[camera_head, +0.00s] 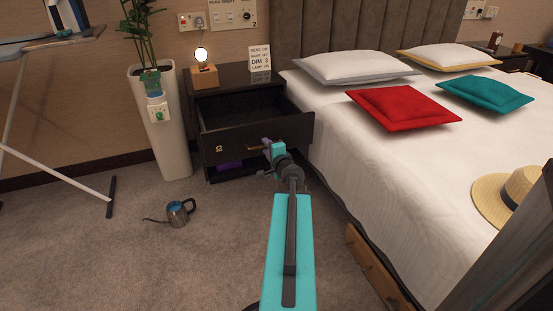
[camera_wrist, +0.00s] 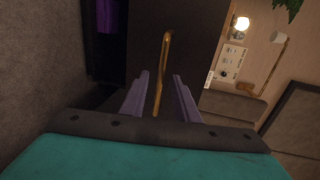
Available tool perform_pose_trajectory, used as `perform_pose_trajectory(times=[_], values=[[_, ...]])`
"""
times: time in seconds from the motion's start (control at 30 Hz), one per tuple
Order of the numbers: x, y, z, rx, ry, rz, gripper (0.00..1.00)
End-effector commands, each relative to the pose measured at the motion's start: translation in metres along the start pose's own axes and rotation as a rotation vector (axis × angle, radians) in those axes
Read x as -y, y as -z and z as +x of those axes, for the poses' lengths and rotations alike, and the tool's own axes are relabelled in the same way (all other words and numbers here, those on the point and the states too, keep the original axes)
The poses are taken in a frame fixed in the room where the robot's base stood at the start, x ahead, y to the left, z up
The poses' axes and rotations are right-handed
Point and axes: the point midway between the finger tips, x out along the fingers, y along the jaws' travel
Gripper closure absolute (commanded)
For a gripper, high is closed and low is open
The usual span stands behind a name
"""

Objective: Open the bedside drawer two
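The dark bedside cabinet (camera_head: 262,82) stands left of the bed. Its upper drawer (camera_head: 285,132) is pulled well out, and its empty-looking inside shows from above. A brass bar handle (camera_wrist: 163,68) lies between the two fingers of my gripper (camera_wrist: 160,92) in the wrist view, with a gap on each side. The fingers are apart, so my gripper is open around the handle. In the head view my gripper (camera_head: 268,150) is at the drawer front, and it partly hides the handle. No label shows which drawer is number two.
A purple item (camera_head: 230,165) lies in the lower space. A lit lamp (camera_head: 203,72) and a sign (camera_head: 259,58) stand on top. The bed (camera_head: 360,160) is close on the right.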

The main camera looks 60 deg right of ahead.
Motion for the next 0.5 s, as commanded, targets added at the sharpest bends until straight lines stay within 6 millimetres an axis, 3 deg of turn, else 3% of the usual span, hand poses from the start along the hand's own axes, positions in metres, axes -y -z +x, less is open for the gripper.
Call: perform_pose_trajectory(times=[0.07,0.5], values=[[0.001,-0.001,-0.011,0.000,0.000,0.001,0.72],[0.003,-0.001,-0.019,0.006,-0.002,0.002,0.72]])
